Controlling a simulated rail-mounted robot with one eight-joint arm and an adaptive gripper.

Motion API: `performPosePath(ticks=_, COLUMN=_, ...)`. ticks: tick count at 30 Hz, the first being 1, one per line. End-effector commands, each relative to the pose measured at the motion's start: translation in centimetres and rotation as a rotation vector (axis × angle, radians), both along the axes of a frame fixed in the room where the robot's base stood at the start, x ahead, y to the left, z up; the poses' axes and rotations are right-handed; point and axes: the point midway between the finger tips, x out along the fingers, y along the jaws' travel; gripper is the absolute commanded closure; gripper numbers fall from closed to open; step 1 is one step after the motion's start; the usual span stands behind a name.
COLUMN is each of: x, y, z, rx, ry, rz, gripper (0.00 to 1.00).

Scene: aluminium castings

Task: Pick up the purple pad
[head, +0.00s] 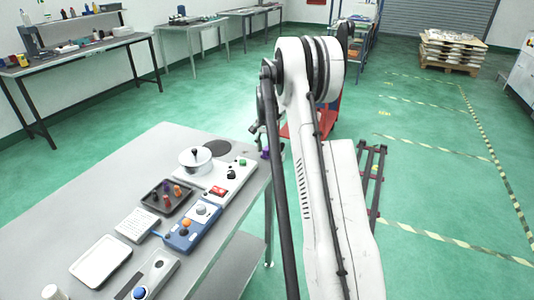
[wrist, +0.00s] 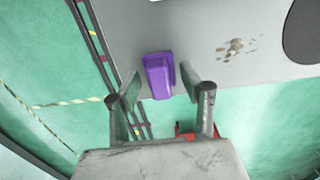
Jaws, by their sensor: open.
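The purple pad (wrist: 158,75) is a small block near the edge of the grey table (wrist: 205,25) in the wrist view. A small purple patch (head: 265,153) at the far right corner of the table in the head view looks like the same pad, mostly hidden by my arm. My gripper (wrist: 161,82) is open and empty. Its two fingers appear to the left and right of the pad in the wrist view, with a gap on each side. I cannot tell how far above the pad the fingertips are.
A red object (head: 296,126) stands on the floor beyond the table. A dark stain lies near the pad.

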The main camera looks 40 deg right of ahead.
Motion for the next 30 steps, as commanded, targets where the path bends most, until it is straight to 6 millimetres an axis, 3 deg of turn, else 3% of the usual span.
performPosePath(ticks=6, x=0.0, y=0.0, z=-0.2, rx=0.0, ry=0.0, rz=0.0, gripper=0.59)
performPosePath(ticks=16, x=0.0, y=0.0, z=-0.2, rx=0.0, ry=0.0, rz=0.0, gripper=1.0)
performPosePath(ticks=25, x=0.0, y=0.0, z=0.0, rx=0.0, ry=0.0, rz=0.0, gripper=1.0)
performPosePath(ticks=30, x=0.0, y=0.0, z=1.2, rx=0.0, ry=0.0, rz=0.0, gripper=1.0)
